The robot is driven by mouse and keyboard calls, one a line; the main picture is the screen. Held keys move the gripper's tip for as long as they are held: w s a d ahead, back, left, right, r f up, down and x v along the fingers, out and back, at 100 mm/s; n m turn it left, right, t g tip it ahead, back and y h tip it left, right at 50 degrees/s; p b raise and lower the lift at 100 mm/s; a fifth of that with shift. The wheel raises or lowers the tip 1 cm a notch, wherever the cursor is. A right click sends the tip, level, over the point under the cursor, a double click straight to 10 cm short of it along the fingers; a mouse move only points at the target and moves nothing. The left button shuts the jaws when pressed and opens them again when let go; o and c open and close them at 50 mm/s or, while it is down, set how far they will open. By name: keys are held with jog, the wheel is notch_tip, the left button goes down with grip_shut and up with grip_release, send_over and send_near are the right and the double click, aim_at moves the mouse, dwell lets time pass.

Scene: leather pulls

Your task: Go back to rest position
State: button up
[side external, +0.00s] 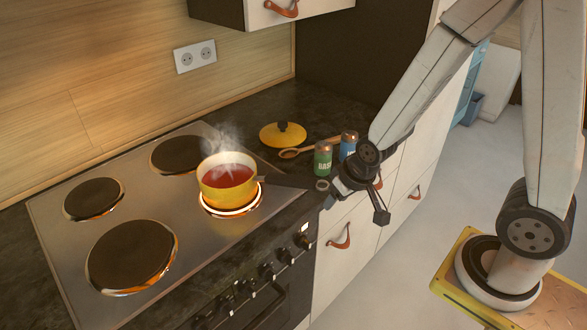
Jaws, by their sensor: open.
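My gripper (376,201) is open and appears empty. It hangs at the front edge of the dark counter, to the right of the stove and close to the shakers. A yellow pot (227,186) with red liquid stands on the glowing front right burner, steam rising from it. Its dark handle points right, towards my gripper; I cannot tell how far apart they are. A green shaker (323,159) and a blue shaker (348,144) stand upright just behind my gripper.
A yellow lid (283,135) and a wooden spoon (308,149) lie on the counter (262,107) behind the shakers. The stove (140,209) has other, empty burners. Drawers with leather pulls (340,237) are below. Floor (398,262) to the right is clear up to my base.

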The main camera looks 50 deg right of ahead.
jog(key=s+r+n+g, duration=0.1)
jog(key=s+r, duration=0.3)
jog(key=r, duration=0.1)
jog(key=shift+d+n+g, duration=0.3)
jog(key=shift+d, duration=0.05)
jog(key=shift+f, duration=0.1)
